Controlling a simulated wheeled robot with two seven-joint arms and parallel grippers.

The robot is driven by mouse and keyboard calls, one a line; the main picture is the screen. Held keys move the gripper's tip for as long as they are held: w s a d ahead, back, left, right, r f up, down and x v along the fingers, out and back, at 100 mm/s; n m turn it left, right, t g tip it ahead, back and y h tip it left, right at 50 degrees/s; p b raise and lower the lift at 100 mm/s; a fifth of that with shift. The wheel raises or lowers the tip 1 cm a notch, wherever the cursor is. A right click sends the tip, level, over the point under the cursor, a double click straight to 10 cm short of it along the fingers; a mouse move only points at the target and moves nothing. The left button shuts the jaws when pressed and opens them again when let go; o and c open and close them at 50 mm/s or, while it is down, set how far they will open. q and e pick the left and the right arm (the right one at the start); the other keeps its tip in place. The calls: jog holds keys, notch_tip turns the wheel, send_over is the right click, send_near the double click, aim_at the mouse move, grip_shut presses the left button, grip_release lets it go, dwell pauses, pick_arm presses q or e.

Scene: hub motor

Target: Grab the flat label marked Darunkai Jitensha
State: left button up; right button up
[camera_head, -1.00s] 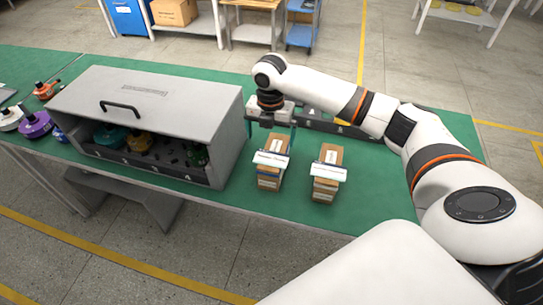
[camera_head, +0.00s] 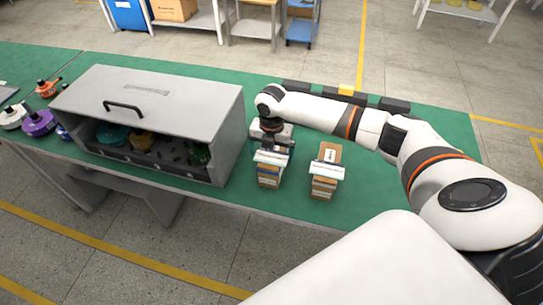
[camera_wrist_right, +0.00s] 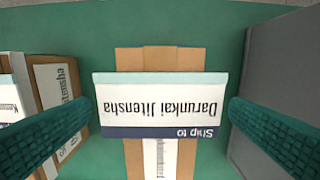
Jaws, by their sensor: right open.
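The flat white label marked Darunkai Jitensha (camera_wrist_right: 160,97) lies on top of a stack of brown boxes (camera_wrist_right: 160,60) in the right wrist view, its print upside down. It also shows in the head view (camera_head: 271,159), at the front of the left stack. My right gripper (camera_head: 274,146) is directly above this stack. Its two teal fingers (camera_wrist_right: 158,112) are open, one on each side of the label, with gaps between them and its edges. My left gripper is not in view.
A second box stack (camera_head: 324,184) with its own white label (camera_head: 326,172) stands to the right. A grey cabinet (camera_head: 150,105) with an open front stands to the left. Dark bins (camera_head: 394,104) line the far edge. Green table (camera_head: 400,195) is clear at right.

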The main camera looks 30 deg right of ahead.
jog(key=shift+f, duration=0.25)
dwell(0.4)
jog(key=c, duration=0.7)
